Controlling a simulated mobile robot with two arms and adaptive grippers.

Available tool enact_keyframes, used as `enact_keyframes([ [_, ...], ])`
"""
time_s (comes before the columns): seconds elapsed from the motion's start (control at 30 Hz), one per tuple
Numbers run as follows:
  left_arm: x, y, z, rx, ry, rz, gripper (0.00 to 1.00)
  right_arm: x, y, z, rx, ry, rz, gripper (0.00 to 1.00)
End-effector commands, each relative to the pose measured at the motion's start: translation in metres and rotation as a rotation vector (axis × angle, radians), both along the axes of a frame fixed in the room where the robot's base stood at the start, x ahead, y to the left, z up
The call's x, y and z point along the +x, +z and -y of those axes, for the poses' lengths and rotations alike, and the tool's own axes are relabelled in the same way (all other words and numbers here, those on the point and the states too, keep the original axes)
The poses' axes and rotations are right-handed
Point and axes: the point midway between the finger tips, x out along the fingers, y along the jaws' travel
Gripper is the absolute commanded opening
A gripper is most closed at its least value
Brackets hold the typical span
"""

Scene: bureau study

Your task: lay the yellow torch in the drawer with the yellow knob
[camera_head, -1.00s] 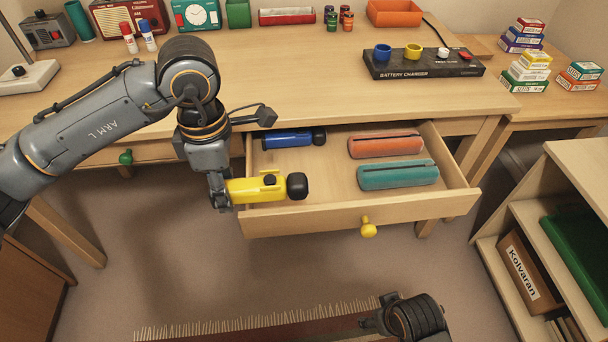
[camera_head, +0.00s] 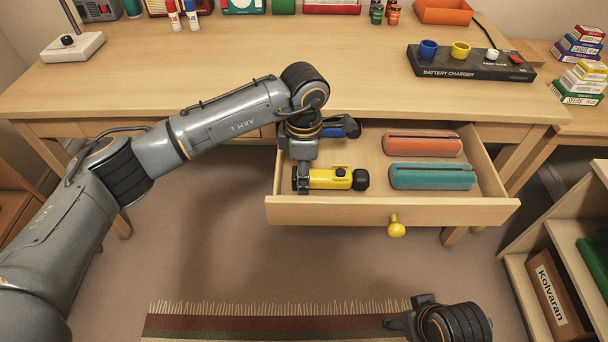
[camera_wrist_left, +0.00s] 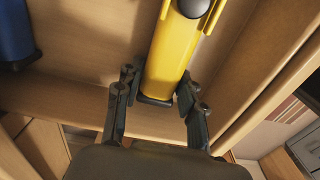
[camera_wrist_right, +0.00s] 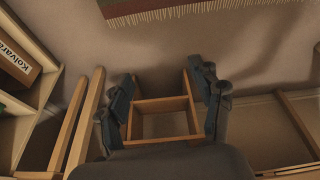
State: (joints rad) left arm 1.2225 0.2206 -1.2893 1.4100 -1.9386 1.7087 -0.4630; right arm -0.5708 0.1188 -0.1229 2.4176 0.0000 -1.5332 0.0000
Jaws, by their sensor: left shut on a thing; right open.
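The yellow torch (camera_head: 330,179) lies level over the front left part of the open drawer (camera_head: 340,211) with the yellow knob (camera_head: 396,226). My left gripper (camera_head: 303,178) is shut on its left end; the black head points right. In the left wrist view the torch (camera_wrist_left: 172,55) shows between the two fingers (camera_wrist_left: 158,98). I cannot tell whether it touches the drawer floor. My right gripper (camera_wrist_right: 162,88) is open and empty, low in front of the drawer.
In the drawer are a blue torch (camera_head: 345,128), partly hidden by my left arm, an orange case (camera_head: 423,145) and a teal case (camera_head: 432,176). A battery charger (camera_head: 470,63) stands on the desk. An open shelf (camera_head: 520,262) is at the right.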

Motion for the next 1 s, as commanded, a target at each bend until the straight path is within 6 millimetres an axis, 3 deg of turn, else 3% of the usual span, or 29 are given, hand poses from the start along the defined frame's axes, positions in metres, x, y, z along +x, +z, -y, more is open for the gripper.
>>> enact_keyframes([
  [0.37,0.0,-0.006,0.0,-0.002,-0.001,0.003,0.0,-0.002,0.001,0.0,-0.001,0.0,0.001,0.65],
  [0.4,0.0,-0.004,0.0,-0.002,-0.001,0.002,0.47,-0.002,0.003,0.0,-0.001,0.0,0.002,0.65],
  [0.5,0.0,-0.004,0.0,-0.001,0.0,0.002,0.62,-0.002,0.003,0.0,-0.001,0.0,0.002,0.65],
  [0.83,0.0,0.0,0.0,-0.002,0.0,0.002,0.62,-0.001,0.006,0.0,0.0,0.0,0.003,0.65],
  [1.0,0.001,0.022,0.0,-0.002,-0.001,0.006,0.62,0.003,-0.007,0.0,-0.001,0.0,-0.005,0.65],
])
